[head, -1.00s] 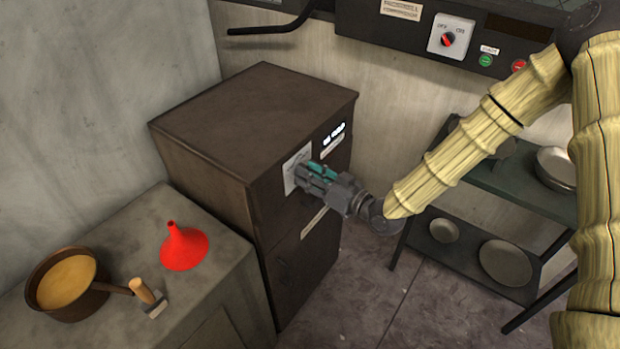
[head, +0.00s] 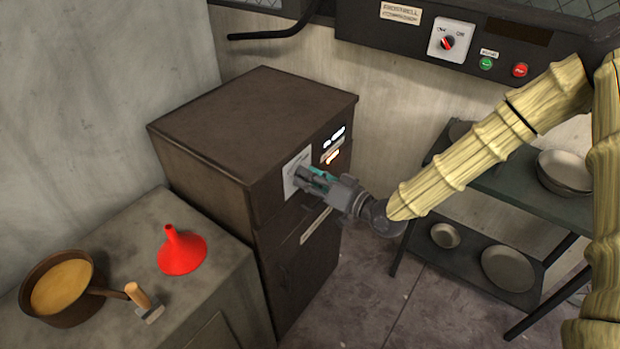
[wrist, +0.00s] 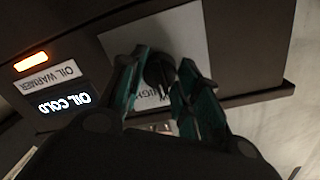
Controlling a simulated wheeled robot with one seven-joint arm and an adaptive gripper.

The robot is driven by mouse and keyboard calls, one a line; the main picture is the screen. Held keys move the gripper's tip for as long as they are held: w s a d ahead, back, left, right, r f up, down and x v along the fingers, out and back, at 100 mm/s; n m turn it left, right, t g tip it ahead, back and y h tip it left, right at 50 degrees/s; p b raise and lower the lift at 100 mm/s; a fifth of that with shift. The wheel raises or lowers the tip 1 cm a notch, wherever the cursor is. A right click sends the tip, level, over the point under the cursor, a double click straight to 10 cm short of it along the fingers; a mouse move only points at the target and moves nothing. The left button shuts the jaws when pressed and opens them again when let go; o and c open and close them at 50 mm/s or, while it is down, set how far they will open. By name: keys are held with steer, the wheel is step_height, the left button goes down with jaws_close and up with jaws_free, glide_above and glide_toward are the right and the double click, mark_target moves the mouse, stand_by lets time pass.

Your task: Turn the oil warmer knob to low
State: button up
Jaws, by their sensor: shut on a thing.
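The oil warmer is a dark brown cabinet (head: 250,120) with a white dial plate (head: 292,165) on its front. My gripper (head: 306,178) reaches to this plate from the right. In the wrist view, its teal-lined fingers (wrist: 160,80) are closed on either side of a dark round knob (wrist: 158,70), on the white dial plate (wrist: 190,30). Part of the plate's lettering shows below the knob, with "IGH" readable. The knob's pointer cannot be made out. Beside the plate are an "OIL WARMER" label (wrist: 50,77), a display reading "OIL COLD" (wrist: 64,103) and a glowing orange lamp (wrist: 31,62).
A counter (head: 205,285) at the left holds a red funnel (head: 182,252), a pan of yellowish liquid (head: 60,288) and a wooden-handled tool (head: 140,297). A dark shelf rack (head: 510,200) with metal bowls stands at the right. A control panel (head: 450,40) is on the back wall.

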steer(key=shift+w, duration=0.1)
steer(key=o, duration=1)
steer(key=shift+o, duration=0.2)
steer(key=v, duration=1.2)
steer(key=shift+d, duration=0.1)
